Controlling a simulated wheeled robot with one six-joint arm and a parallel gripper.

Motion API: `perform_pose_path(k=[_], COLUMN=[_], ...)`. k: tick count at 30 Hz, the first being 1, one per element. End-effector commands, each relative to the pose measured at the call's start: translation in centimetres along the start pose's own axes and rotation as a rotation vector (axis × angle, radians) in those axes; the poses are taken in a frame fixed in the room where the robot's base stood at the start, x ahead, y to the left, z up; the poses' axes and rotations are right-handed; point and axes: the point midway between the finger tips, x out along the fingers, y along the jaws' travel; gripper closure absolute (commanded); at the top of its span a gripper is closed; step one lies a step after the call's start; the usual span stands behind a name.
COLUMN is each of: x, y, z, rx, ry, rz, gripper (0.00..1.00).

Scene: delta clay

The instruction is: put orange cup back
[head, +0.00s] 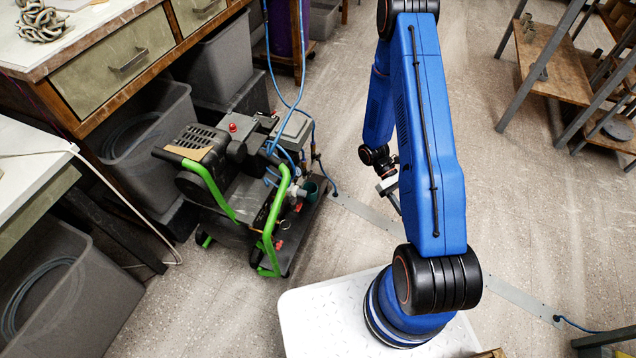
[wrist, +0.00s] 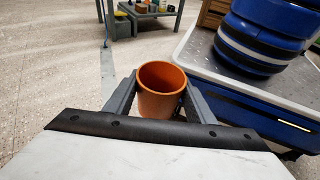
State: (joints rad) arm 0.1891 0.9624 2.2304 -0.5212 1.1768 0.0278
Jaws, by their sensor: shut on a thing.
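The orange cup (wrist: 160,103) shows in the wrist view, upright with its open rim facing up. My gripper (wrist: 155,88) has one finger on each side of the cup and is shut on it. The cup looks empty, and its lower part is hidden behind the gripper body. In the head view my gripper (head: 391,192) is small, low over the floor and partly hidden by my blue arm. The cup cannot be made out in the head view.
A green-handled compressor cart (head: 245,190) stands left of my arm, with hoses. A workbench (head: 110,70) with grey bins (head: 150,140) is at left. Wooden shelving (head: 555,65) is at upper right. Floor around my gripper is clear, with a flat strip (head: 365,213) across it.

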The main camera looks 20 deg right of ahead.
Motion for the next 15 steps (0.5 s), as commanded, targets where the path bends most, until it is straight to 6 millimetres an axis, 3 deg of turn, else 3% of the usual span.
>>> perform_pose_path(k=[3,8,15], x=[0.6,-0.1,-3.6], y=[-3.5,-8.0,-12.9], z=[-0.7,-2.1,-5.2], rx=[0.072,0.169,0.313], ry=[-0.002,-0.001,-0.002], rz=[-0.2,-0.465,-0.857], gripper=[0.76,0.76,0.76])
